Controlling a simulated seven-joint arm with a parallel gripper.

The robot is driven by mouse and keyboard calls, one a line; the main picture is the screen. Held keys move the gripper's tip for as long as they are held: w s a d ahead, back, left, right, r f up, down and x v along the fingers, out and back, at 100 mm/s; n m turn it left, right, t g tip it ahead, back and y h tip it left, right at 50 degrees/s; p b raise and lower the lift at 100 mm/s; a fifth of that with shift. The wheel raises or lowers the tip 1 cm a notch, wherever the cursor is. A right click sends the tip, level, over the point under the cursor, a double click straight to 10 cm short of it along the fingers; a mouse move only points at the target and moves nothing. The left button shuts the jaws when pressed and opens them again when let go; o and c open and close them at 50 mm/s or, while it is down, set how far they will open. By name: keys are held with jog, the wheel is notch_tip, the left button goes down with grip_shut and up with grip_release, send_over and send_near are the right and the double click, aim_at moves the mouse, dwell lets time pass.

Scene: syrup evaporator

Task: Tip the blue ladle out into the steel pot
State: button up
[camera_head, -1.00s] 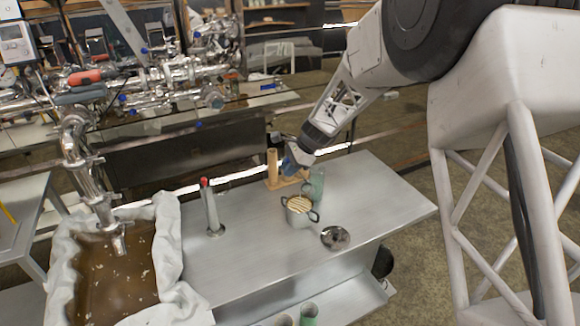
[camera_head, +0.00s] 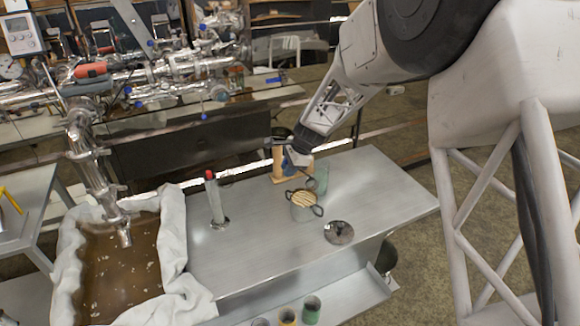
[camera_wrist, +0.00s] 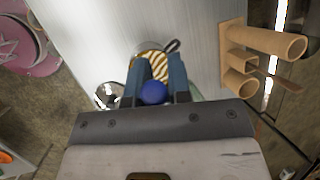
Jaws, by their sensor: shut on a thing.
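The steel pot (camera_head: 304,213) stands on the metal table, with dark side handles and a yellowish, striped-looking top. It also shows beyond my fingers in the wrist view (camera_wrist: 152,64). My gripper (camera_head: 291,165) is above and behind the pot, pointing down. In the wrist view its two blue fingers (camera_wrist: 160,82) are shut around a round blue piece (camera_wrist: 153,93), which I take for part of the blue ladle. The rest of the ladle is hidden by the fingers and palm, so its tilt and contents cannot be told.
A red-topped steel cylinder (camera_head: 215,202) stands left. A cloth-edged pan (camera_head: 174,240) of brown liquid is farther left. The table's right side is clear.

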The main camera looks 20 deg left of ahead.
jog(key=shift+s+a+f+t+h, duration=0.35)
jog(key=shift+s+f+t+h, duration=0.15)
jog(key=shift+f, duration=0.15)
jog(key=shift+s+a+f, duration=0.1)
jog(key=shift+f, duration=0.05)
jog(key=s+f+t+h, duration=0.1)
jog(key=s+a+f+t+h, duration=0.1)
jog(key=f+t, duration=0.1)
jog(key=shift+a+f+n, duration=0.2)
jog(key=shift+n, duration=0.2)
dwell(0.9)
jog(key=shift+s+a+f+t+h, duration=0.1)
jog(key=shift+a+f+t+h, duration=0.05)
jog(key=shift+f+t+h, duration=0.4)
jog(key=shift+s+a+f+t, duration=0.1)
jog(key=shift+s+f+t, duration=0.05)
jog(key=shift+f+t, duration=0.15)
jog(key=shift+h, duration=0.25)
jog(key=shift+s+a+f+t, duration=0.1)
jog(key=shift+f+t, duration=0.15)
jog(key=shift+f, duration=0.1)
